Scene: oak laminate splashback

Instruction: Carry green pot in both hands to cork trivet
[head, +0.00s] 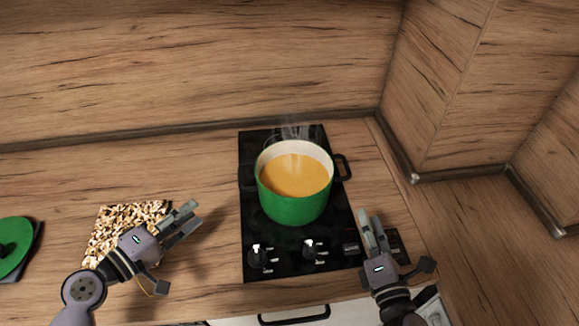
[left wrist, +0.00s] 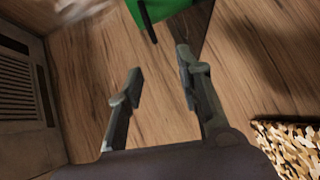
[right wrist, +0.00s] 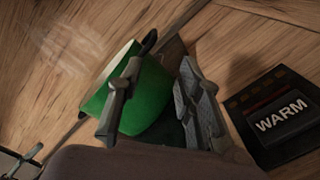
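The green pot (head: 295,208), full of orange soup and steaming, stands upright on the black hob (head: 258,226). Its dark handles stick out left and right. The cork trivet (head: 105,222) lies on the counter at left, partly hidden behind my left gripper (head: 192,217). That gripper is open and empty, left of the hob and apart from the pot; the left wrist view shows the pot's edge (left wrist: 172,8) at the top. My right gripper (head: 373,230) is open and empty over the hob's front right, below and right of the pot. The right wrist view shows the pot (right wrist: 150,100) beyond its fingers.
A green lid (head: 14,248) lies at the far left. The hob's front carries knobs (head: 309,250) and a switch marked WARM (right wrist: 283,118). Wooden splashback walls (head: 190,60) close off the back and right.

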